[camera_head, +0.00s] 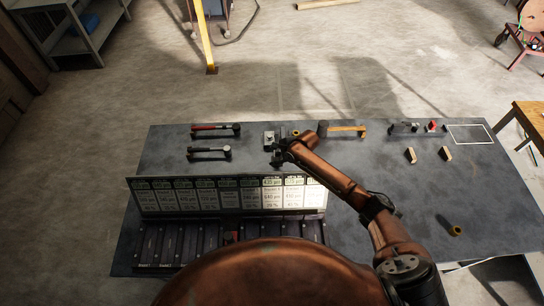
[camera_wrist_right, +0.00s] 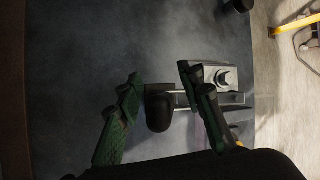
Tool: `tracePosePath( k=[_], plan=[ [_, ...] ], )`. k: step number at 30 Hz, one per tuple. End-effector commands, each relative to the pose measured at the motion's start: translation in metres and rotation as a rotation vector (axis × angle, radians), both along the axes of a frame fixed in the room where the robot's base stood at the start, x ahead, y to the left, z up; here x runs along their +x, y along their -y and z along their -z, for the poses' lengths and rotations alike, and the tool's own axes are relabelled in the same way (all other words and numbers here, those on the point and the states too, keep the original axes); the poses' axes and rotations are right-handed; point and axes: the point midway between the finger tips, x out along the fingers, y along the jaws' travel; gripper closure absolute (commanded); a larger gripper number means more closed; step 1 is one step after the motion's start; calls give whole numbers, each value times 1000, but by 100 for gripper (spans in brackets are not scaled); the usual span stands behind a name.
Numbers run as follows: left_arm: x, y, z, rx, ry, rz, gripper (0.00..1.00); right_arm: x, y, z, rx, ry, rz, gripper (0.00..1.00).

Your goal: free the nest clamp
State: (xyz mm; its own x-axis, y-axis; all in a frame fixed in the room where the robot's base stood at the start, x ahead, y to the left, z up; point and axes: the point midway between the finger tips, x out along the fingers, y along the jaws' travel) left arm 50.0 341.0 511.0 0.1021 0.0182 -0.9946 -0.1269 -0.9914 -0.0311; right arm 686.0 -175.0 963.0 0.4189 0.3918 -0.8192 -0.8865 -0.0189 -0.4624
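The nest clamp appears to be the small grey metal block with a round knob (camera_head: 269,137) near the far edge of the bench. In the right wrist view its silver block (camera_wrist_right: 222,78) lies right of my fingers, with thin bars running left to a dark rounded handle (camera_wrist_right: 160,112). My right gripper (camera_head: 279,156) is just on the near side of the block and hides part of it. In the wrist view my right gripper (camera_wrist_right: 160,76) has its green-padded fingers apart, with the dark handle between them and a gap on the left. My left gripper is not in view.
A labelled panel (camera_head: 228,195) stands in front of dark slots on the near side.

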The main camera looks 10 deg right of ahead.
Motion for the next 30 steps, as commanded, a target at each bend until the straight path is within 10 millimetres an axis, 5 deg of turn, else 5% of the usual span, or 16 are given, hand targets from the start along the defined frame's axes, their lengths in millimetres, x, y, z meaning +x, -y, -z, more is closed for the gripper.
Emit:
tracePosePath(
  k=[12,27,30],
  plan=[
    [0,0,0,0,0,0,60,5,-4,8,-1,2,-1,66],
    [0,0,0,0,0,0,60,5,-4,8,0,2,0,100],
    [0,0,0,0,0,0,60,5,-4,8,0,2,0,100]
  ],
)
